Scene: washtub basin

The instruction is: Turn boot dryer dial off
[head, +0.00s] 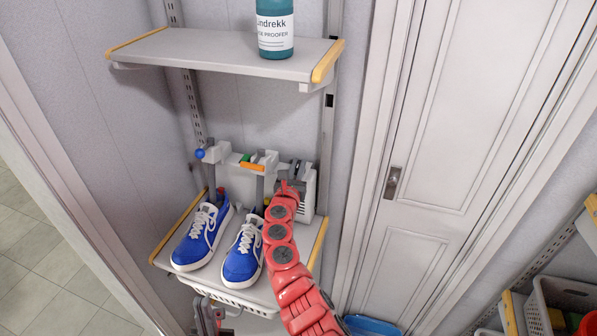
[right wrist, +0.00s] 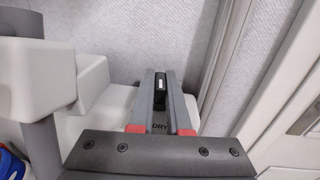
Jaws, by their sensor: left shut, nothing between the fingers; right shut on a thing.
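The boot dryer (head: 222,172) is a pale unit with grey tubes at the back of the lower shelf. Its dial (right wrist: 157,93) is black with a white mark and shows between the fingers of my right gripper (right wrist: 158,82) in the right wrist view. The right gripper is shut on the dial. The letters "DRY" (right wrist: 160,127) show below it, partly hidden by the gripper. In the head view my red right arm reaches up to the dryer's right end, and its gripper (head: 288,187) hides the dial there. My left gripper (head: 208,318) is low, at the bottom edge, shut and empty.
Two blue shoes (head: 244,254) stand on the lower shelf (head: 163,249) in front of the dryer. A teal bottle (head: 275,30) stands on the upper shelf (head: 180,47). A white door (head: 440,150) is to the right, with a basket (head: 560,297) at the lower right.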

